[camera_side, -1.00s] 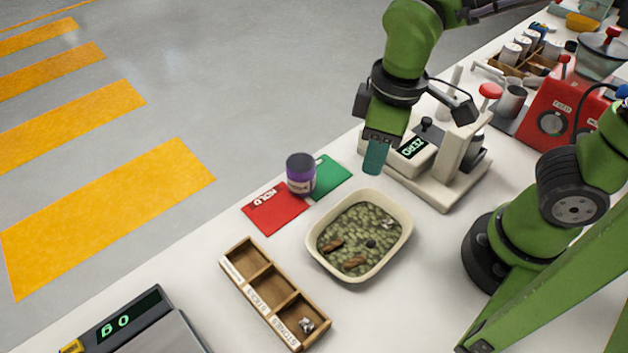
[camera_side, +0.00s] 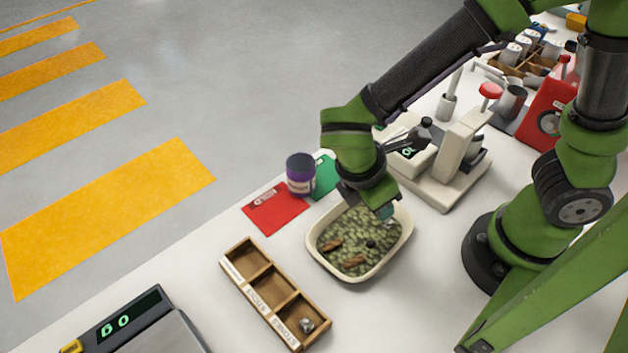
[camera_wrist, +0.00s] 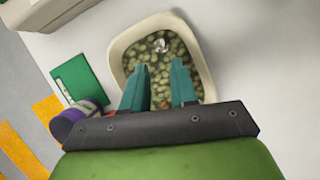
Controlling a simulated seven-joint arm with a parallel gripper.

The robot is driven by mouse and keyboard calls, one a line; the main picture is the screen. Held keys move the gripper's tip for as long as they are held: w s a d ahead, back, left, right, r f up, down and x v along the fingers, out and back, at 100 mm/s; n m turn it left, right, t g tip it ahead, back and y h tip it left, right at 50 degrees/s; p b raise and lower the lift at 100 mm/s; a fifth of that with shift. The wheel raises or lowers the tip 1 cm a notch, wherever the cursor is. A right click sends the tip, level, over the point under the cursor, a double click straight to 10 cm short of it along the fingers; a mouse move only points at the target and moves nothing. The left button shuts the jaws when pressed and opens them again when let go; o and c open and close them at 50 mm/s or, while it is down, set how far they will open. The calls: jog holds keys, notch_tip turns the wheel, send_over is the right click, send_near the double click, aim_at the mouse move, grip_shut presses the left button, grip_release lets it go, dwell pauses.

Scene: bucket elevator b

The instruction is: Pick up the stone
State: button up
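The grey stone (camera_wrist: 160,45) lies on the green pellets in the cream tray (camera_wrist: 206,75), near the tray's far end in the wrist view. In the side view the stone (camera_side: 389,223) is at the tray's upper right, close under my gripper (camera_side: 384,211). In the wrist view my gripper (camera_wrist: 160,72) is open, its two teal fingers apart with nothing between the tips. The stone sits just beyond the fingertips, roughly in line with the gap. Another grey stone (camera_side: 307,325) lies in the end compartment of the wooden sorting box (camera_side: 262,283).
Brown sticks (camera_side: 354,262) and a dark lump (camera_side: 371,244) also lie in the tray (camera_side: 312,246). A purple jar (camera_side: 300,174) stands between the red card (camera_side: 272,211) and the green card (camera_side: 325,172). A cream instrument (camera_side: 440,180) stands behind the tray. A scale (camera_side: 150,325) is at lower left.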

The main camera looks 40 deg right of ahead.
aim_at(386, 223)
jog(key=x, duration=0.7)
jog(key=shift+a+f, duration=0.1)
jog(key=shift+f, duration=0.05)
jog(key=shift+c, duration=0.4)
jog(key=shift+c, duration=1.4)
